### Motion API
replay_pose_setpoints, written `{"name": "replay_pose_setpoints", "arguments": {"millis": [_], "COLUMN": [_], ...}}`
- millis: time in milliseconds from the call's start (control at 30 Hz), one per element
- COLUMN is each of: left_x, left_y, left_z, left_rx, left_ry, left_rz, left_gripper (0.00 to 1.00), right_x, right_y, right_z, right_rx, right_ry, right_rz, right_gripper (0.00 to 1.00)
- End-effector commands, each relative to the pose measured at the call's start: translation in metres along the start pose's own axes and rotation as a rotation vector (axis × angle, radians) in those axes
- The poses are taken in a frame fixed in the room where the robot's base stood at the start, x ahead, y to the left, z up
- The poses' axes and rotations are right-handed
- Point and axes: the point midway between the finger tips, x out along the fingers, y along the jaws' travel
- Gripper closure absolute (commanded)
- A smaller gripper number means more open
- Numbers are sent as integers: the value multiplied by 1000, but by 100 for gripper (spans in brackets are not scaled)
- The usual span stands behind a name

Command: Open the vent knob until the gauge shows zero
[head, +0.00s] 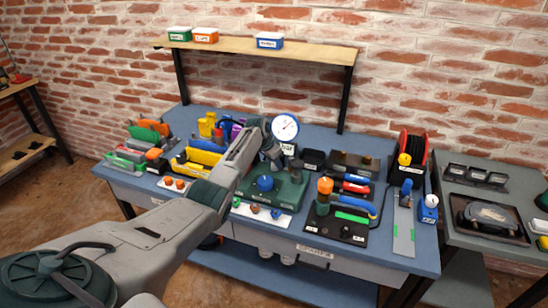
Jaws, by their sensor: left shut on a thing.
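A round white gauge (285,127) with a blue rim stands on a dark green unit (286,196) on the workbench. Its dial has a reddish needle, but the reading is too small to tell. My left gripper (276,163) reaches in from the lower left, just below the gauge and above the green unit. It is shut on a small part there that I take for the vent knob, which its fingers hide. A blue round cap (265,183) shows on the green unit just in front of the gripper. My right gripper is not in view.
The blue workbench (330,262) is crowded. A black tray (340,228) with orange, blue and green tools lies right of the green unit, with a red reel (414,146) beyond. Yellow bins (196,160) stand left. A grey side table (460,195) adjoins.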

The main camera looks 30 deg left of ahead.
Motion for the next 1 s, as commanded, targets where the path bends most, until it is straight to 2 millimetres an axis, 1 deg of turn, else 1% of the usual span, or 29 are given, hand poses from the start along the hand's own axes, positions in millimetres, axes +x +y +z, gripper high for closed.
{"name": "replay_pose_setpoints", "arguments": {"millis": [33, 100, 300, 500, 733, 1000], "left_x": [-5, -4, -4, -2, 0, 2], "left_y": [1, 2, 3, 4, 5, 5], "left_z": [-2, -2, -2, -2, -3, -3], "left_rx": [-39, -101, -276, -452, -654, -878], "left_ry": [0, -1, 0, 0, 1, 2], "left_rz": [-17, -42, -114, -187, -272, -365], "left_gripper": [91, 91, 91, 91, 91, 91], "right_x": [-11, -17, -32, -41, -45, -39], "right_y": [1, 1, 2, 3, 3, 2], "right_z": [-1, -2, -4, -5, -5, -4], "right_rx": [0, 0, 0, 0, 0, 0], "right_ry": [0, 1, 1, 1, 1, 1], "right_rz": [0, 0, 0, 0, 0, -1], "right_gripper": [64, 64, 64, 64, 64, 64]}}
